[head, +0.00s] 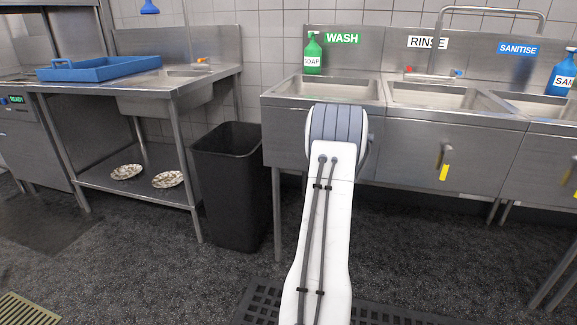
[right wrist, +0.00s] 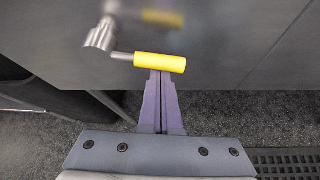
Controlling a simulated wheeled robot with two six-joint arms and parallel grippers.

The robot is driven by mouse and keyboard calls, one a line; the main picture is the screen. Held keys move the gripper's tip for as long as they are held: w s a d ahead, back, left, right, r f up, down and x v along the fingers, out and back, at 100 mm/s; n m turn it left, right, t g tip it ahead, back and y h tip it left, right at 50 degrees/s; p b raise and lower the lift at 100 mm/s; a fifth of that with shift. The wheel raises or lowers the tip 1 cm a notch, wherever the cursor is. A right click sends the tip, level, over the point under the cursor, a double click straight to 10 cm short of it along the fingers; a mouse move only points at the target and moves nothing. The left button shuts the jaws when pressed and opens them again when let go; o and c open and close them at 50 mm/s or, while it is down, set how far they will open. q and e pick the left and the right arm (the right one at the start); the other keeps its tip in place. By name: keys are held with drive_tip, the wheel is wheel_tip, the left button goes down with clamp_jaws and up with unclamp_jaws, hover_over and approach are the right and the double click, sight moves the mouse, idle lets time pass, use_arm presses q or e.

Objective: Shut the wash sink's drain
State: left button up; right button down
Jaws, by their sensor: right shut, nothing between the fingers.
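The wash sink (head: 325,90) stands left of the rinse sink, under the green WASH sign (head: 342,38). My right arm covers the middle of its front panel, so its drain lever is hidden in the head view. In the right wrist view the lever has a metal pivot (right wrist: 101,35) and a yellow grip (right wrist: 160,63) lying nearly level, pointing right. My right gripper (right wrist: 160,76) is shut and empty, its fingertips at the grip's lower edge; whether they touch is unclear. My left gripper is out of view.
The rinse sink's lever (head: 444,165) hangs down with its yellow grip lowest. A black bin (head: 230,180) stands close left of the wash sink. A soap bottle (head: 313,55) stands at the sink's back edge. A dark floor mat (head: 262,300) lies below.

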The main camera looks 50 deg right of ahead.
drive_tip(key=shift+s+r+n+g+h+b, duration=0.1)
drive_tip(key=shift+r+n+g+h+b, duration=0.3)
drive_tip(key=shift+r+n+g+b, duration=0.7)
drive_tip(key=shift+f+m+t+b, duration=0.3)
drive_tip(key=shift+m+t, duration=0.1)
drive_tip(key=shift+f, duration=0.15)
wheel_tip(320, 180, down, 4)
drive_tip(key=b, duration=0.5)
drive_tip(key=v, duration=1.1)
drive_tip(key=shift+s+d, duration=0.1)
